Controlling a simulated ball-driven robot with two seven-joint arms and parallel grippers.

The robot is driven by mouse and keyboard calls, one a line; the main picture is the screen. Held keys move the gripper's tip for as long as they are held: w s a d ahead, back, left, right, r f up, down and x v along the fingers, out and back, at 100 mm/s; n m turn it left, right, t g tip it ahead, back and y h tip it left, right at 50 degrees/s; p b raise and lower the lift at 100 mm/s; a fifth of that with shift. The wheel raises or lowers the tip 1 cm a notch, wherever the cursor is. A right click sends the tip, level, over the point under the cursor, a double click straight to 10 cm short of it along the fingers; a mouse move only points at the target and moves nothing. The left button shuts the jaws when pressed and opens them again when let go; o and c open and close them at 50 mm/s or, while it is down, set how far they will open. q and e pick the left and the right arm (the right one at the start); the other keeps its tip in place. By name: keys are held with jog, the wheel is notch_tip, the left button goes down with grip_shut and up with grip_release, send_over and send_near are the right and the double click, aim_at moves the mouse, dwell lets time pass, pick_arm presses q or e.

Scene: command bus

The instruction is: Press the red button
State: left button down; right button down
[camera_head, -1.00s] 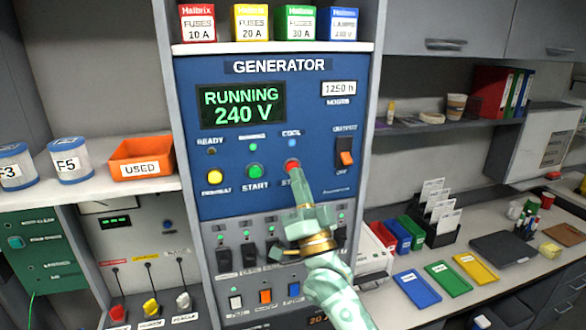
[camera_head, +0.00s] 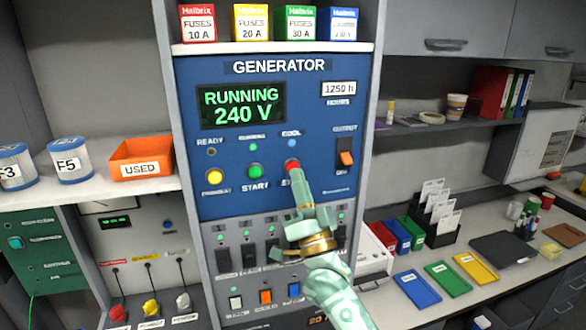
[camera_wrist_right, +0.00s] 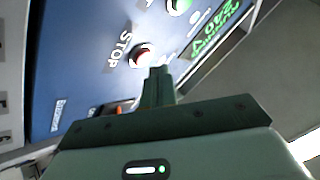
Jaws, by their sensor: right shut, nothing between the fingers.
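The red button (camera_head: 292,165) is on the blue generator panel (camera_head: 240,180), right of the green START button (camera_head: 255,171). My right gripper (camera_head: 297,176) is shut and empty. Its fingertips are just below the red button and overlap its lower edge in the head view; I cannot tell whether they touch it. In the right wrist view the red button (camera_wrist_right: 143,55), next to the word STOP, lies just beyond the tips of the shut gripper (camera_wrist_right: 158,72). The display (camera_head: 242,106) reads RUNNING 240 V. My left gripper is not in view.
A yellow button (camera_head: 215,177) is at the panel's left. An orange output switch (camera_head: 346,158) is right of the red button. Breaker switches (camera_head: 248,253) line the panel below. Fuse boxes (camera_head: 250,22) stand on the shelf above. Space in front of the panel looks free.

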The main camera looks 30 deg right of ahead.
dwell(0.7)
jog(key=shift+w+d, duration=0.1)
jog(key=shift+w, duration=0.3)
jog(key=shift+w+d, duration=0.1)
jog(key=shift+w, duration=0.3)
dwell(0.6)
jog(key=shift+s, duration=0.1)
jog(key=shift+s+a+p, duration=0.2)
jog(key=shift+s+p, duration=0.25)
jog(key=shift+s, duration=0.3)
jog(key=shift+s+a+p, duration=0.2)
jog(key=shift+s+p, duration=0.15)
jog(key=shift+s, duration=0.45)
jog(key=shift+s+a+p, duration=0.2)
jog(key=shift+s+p, duration=0.1)
jog(key=shift+s, duration=0.5)
jog(key=shift+s+a+p, duration=0.2)
jog(key=shift+s+p, duration=0.15)
jog(key=shift+s, duration=0.45)
